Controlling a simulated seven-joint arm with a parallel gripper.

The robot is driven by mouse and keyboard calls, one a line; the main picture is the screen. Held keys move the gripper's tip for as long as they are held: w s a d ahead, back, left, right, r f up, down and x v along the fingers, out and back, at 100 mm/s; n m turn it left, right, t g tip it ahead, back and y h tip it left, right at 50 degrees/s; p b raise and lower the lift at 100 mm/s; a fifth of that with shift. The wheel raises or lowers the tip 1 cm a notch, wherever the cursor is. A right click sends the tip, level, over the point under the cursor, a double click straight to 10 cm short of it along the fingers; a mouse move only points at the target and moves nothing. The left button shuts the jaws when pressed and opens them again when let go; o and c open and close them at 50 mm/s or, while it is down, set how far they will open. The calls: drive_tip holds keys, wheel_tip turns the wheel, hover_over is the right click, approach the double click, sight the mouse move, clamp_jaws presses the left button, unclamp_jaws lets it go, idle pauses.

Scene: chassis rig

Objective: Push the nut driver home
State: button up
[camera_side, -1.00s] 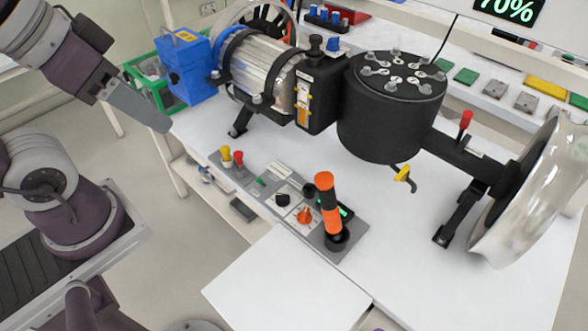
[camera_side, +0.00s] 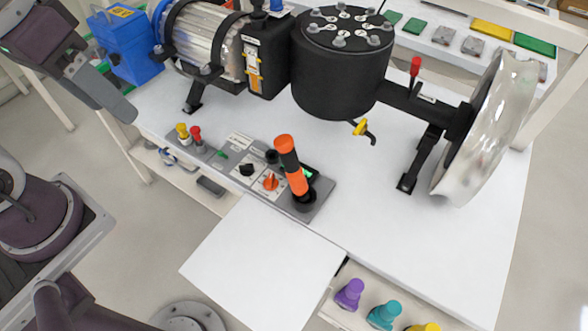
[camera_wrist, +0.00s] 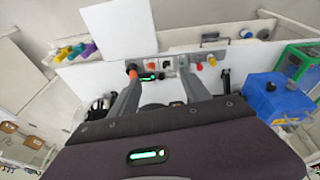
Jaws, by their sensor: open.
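The nut driver, which I take to be the orange-and-black handle (camera_side: 292,168), stands in a dark round seat on the grey control panel (camera_side: 320,192). It looks tilted, with its top leaning left in the side view. How deep it sits in the seat is hard to tell. My gripper (camera_side: 118,108) is at the upper left of the side view, well apart from the handle. In the wrist view, my gripper (camera_wrist: 159,72) is open with its fingers spread and nothing between them. The orange handle end (camera_wrist: 132,67) shows by the left fingertip there.
The panel also carries an orange knob (camera_side: 270,182), a black knob (camera_side: 246,169) and red and yellow buttons. A black drum (camera_side: 340,70), motor and blue box (camera_side: 125,45) stand behind. A blank white board (camera_side: 262,262) lies in front. Purple, teal and yellow pegs (camera_side: 384,314) stand front right.

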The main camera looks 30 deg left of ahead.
drive_tip(key=w+d+f+n+g+h, duration=0.55)
drive_tip(key=w+f+g, duration=0.2)
drive_tip(key=f, duration=0.25)
drive_tip(key=n+t+h, duration=0.7)
drive_tip(key=n+h, duration=0.4)
drive_tip(key=n, duration=0.2)
approach(299, 164)
drive_tip(key=shift+s+d+r, duration=0.1)
drive_tip(key=shift+s+d, duration=0.25)
drive_tip(key=shift+d, duration=0.25)
drive_tip(key=shift+s+d+r, duration=0.1)
drive_tip(key=shift+s+d, duration=0.3)
drive_tip(key=shift+d, duration=0.2)
drive_tip(key=w+d+n+t, duration=0.1)
drive_tip(key=d, duration=0.2)
drive_tip(key=w+d+n, duration=0.1)
drive_tip(key=d, duration=0.1)
drive_tip(key=w+d+f+n+t, duration=0.1)
drive_tip(key=d, duration=0.2)
drive_tip(key=shift+w+d+t, duration=0.1)
drive_tip(key=shift+d+t, duration=0.2)
drive_tip(key=shift+t, duration=0.05)
drive_tip(key=shift+w+d, duration=0.1)
drive_tip(key=shift+d, duration=0.15)
clamp_jaws()
